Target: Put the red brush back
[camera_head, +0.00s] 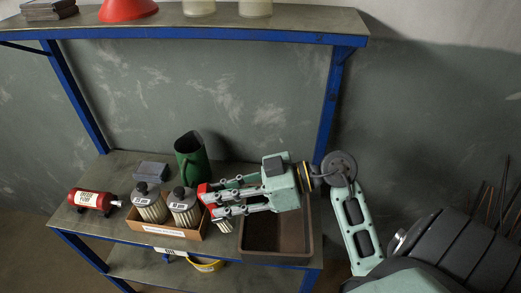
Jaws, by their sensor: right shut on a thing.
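My right gripper (212,201) reaches in from the right over the bench and is shut on a red thing (205,190), which I take to be the red brush. The fingers hide much of it. A pale ridged part (223,226) shows just below the fingers; I cannot tell whether it belongs to the held thing. Under and left of the gripper, a cardboard box (165,230) with a white label holds two ridged, grey-topped items (148,204). The held thing is at the right end of this box; whether it touches the box is unclear. My left gripper is out of view.
A brown tray (275,252) lies right of the box, partly under my gripper. A green jug (190,158) stands behind the box. A red labelled cylinder (92,199) and grey block (150,170) are to the left. A blue-edged shelf (260,34) hangs above.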

